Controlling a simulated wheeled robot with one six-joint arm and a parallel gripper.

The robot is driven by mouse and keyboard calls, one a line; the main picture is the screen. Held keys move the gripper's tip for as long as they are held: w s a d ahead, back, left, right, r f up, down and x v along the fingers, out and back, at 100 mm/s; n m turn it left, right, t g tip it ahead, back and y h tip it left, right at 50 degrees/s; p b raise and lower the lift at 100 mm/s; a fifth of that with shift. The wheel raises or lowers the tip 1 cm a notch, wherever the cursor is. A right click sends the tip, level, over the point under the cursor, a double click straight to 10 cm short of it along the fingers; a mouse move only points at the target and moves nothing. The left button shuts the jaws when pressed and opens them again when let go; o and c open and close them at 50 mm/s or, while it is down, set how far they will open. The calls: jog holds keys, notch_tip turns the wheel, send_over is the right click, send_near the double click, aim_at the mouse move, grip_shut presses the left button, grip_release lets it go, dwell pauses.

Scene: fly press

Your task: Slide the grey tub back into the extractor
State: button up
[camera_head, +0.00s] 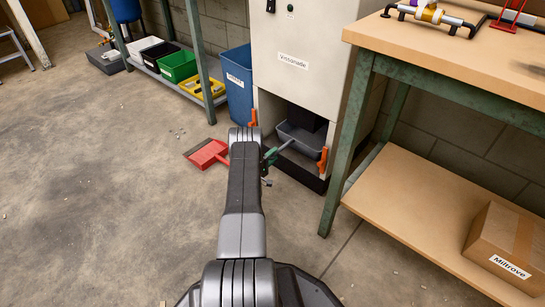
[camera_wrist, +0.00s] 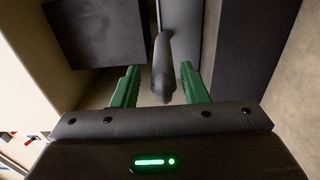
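The extractor (camera_head: 295,75) is a tall cream cabinet with an open bay at its base. The grey tub (camera_head: 302,138) sits low in that bay; how far in it is, I cannot tell exactly. My gripper (camera_head: 270,157) is at the tub's front, partly hidden by my arm. In the wrist view my two green fingers (camera_wrist: 158,84) are apart, with the dark grey handle (camera_wrist: 163,62) between them. Gaps show on both sides of the handle. Orange latches, one at left (camera_head: 252,117) and one at right (camera_head: 322,160), flank the bay.
A red dustpan (camera_head: 207,153) lies on the floor left of my arm. A blue bin (camera_head: 239,85) stands left of the extractor. A workbench (camera_head: 455,50) with a lower shelf (camera_head: 415,195) and a cardboard box (camera_head: 490,235) is close on the right. The floor at left is mostly clear.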

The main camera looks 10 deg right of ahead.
jog(key=p+v, duration=0.4)
jog(key=v, duration=0.9)
jog(key=shift+s+a+p, duration=0.25)
jog(key=shift+a+p, duration=0.05)
jog(key=b+x, duration=0.4)
jog(key=x, duration=0.9)
jog(key=shift+f+b, duration=0.15)
jog(key=shift+b, duration=0.15)
jog(key=shift+w+d, duration=0.25)
jog(key=shift+d, duration=0.1)
jog(key=shift+r, duration=0.3)
jog(key=shift+a, duration=0.1)
